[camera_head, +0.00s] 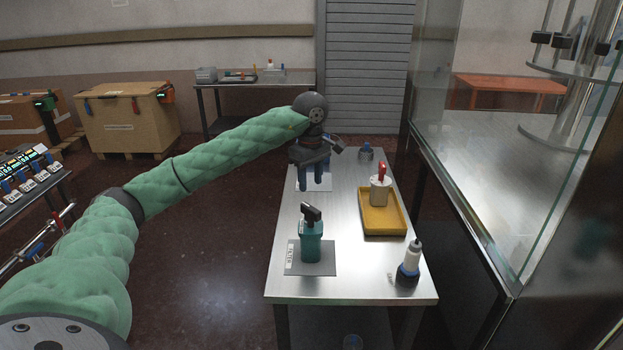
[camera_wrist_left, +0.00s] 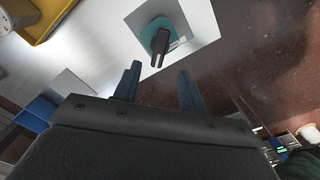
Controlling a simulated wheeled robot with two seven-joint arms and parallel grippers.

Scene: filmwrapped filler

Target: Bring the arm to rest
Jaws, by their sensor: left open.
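My left arm (camera_head: 180,175), in a green padded sleeve, reaches out from the left to the far left part of the steel table (camera_head: 340,280). My left gripper (camera_head: 313,184) points down with its blue fingers above or in front of the far grey mat; the gap to it is unclear. In the left wrist view the fingers (camera_wrist_left: 157,84) are apart with nothing between them. A teal device with a black handle (camera_head: 311,240) stands on the near grey mat (camera_head: 295,268), apart from the gripper; it also shows beyond the fingers in the left wrist view (camera_wrist_left: 153,34).
A yellow tray (camera_head: 385,222) holds a white container with a red top (camera_head: 380,188). A white bottle in a blue base (camera_head: 409,262) stands at the near right corner. A small blue-grey item (camera_head: 366,152) is at the back. A glass enclosure (camera_head: 560,170) flanks the table's right.

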